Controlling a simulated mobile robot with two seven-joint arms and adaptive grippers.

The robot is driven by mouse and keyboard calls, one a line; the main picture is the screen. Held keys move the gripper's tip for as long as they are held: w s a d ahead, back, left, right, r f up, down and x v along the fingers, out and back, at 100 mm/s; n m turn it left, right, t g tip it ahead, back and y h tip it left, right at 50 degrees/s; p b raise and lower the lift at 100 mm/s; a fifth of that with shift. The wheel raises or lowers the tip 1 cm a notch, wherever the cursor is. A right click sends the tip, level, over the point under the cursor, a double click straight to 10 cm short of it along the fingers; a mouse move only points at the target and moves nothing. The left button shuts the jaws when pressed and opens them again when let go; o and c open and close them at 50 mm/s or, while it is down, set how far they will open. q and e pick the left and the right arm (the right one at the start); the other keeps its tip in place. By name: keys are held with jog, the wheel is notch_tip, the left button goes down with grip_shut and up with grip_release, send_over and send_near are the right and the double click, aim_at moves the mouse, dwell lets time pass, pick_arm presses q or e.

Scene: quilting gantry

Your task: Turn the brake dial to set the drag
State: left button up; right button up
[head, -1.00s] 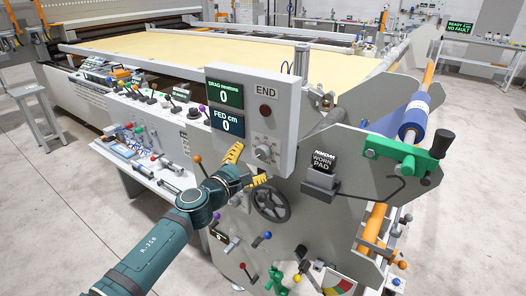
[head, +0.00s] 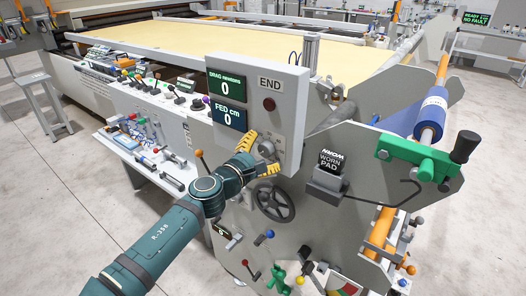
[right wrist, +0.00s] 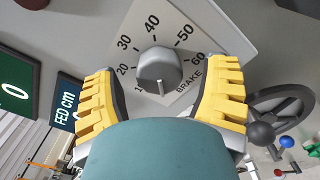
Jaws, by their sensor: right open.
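The brake dial (right wrist: 158,66) is a grey knob on a white scale plate marked 20 to 60 and "BRAKE". A white line on it points down in the right wrist view, away from the numbers. In the head view the dial (head: 266,148) is partly covered by my right gripper (head: 260,156). The yellow fingers of this gripper (right wrist: 162,76) are open, one on each side of the dial, with gaps showing; how deep they reach is hard to tell. The drag display (head: 227,85) reads 0. My left gripper is not in view.
The FED cm display (head: 228,118) reads 0. A dark red button (head: 269,104) sits above the dial under "END". A black handwheel (head: 273,201) is just below the gripper. A worn pad box (head: 328,180) and a green crank (head: 415,158) are to the right.

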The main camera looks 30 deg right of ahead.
jog(key=c, duration=1.2)
jog(key=m, duration=0.4)
jog(key=shift+m+b, duration=0.3)
jog(key=shift+m, duration=0.1)
jog(key=m+b, duration=0.1)
jog(key=m, duration=0.4)
jog(key=shift+r+m+b, duration=0.1)
jog(key=shift+m+b, duration=0.2)
jog(key=m+b, duration=0.1)
jog(key=m, duration=0.2)
jog(key=shift+a+m, duration=0.1)
jog(key=shift+m, duration=0.2)
jog(key=m+b, duration=0.2)
jog(key=m, duration=0.1)
jog(key=shift+r+m, duration=0.15)
jog(key=shift+m, duration=0.15)
jog(key=shift+r+m+b, duration=0.15)
jog(key=shift+m+b, duration=0.4)
jog(key=shift+m, duration=1.25)
